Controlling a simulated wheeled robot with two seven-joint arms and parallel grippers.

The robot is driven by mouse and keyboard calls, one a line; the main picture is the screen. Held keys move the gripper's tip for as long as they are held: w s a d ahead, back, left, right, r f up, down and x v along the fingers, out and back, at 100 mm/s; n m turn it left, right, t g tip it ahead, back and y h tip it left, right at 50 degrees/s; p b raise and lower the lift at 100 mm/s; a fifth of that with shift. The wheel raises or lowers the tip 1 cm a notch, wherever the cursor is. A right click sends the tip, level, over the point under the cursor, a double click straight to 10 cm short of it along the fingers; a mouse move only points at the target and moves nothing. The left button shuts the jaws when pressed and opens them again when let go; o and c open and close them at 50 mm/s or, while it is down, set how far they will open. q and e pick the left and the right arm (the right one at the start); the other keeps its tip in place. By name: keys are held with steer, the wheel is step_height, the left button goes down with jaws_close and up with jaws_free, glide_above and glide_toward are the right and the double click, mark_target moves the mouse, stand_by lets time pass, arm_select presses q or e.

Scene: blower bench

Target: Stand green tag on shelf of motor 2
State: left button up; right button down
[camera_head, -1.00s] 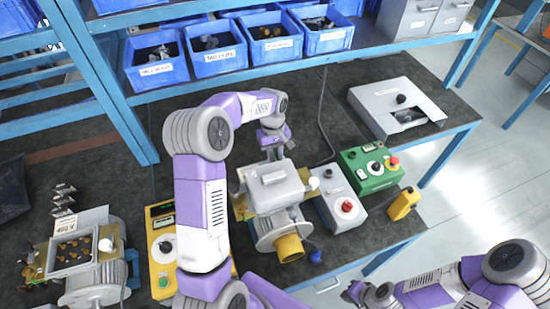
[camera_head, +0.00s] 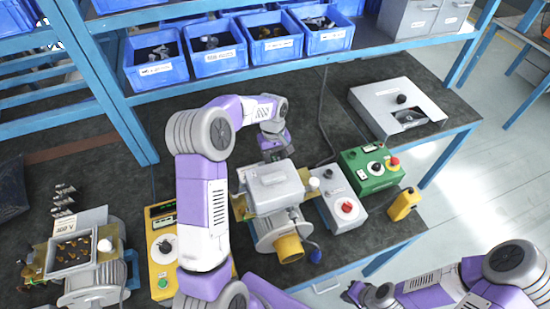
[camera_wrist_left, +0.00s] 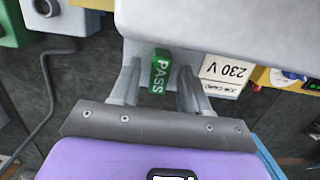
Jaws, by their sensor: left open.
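The green tag (camera_wrist_left: 161,70), lettered PASS, shows in the left wrist view against the grey box of the middle motor (camera_head: 275,187). My left gripper (camera_wrist_left: 158,78) is open, with one finger on each side of the tag and a gap on both sides. In the head view my left gripper (camera_head: 273,155) is low behind that motor's grey box, and the tag is hidden there. A white 230 V card (camera_wrist_left: 226,72) is beside the right finger. My right gripper (camera_head: 362,292) is at the lower right, away from the motors; its finger opening is unclear.
Another motor (camera_head: 82,265) with a card stands at the left. A yellow tester (camera_head: 162,250), a grey box with a red knob (camera_head: 342,208), and a green control box (camera_head: 372,168) flank the middle motor. Blue bins (camera_head: 215,55) line the shelf behind. Bench surface behind the motor is partly clear.

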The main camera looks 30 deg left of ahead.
mark_target(273, 158)
arm_select(q)
step_height(273, 158, up, 12)
steer(key=a+p, duration=0.1)
steer(key=shift+w+r, duration=0.15)
steer(key=shift+w, duration=0.3)
stand_by(0.3)
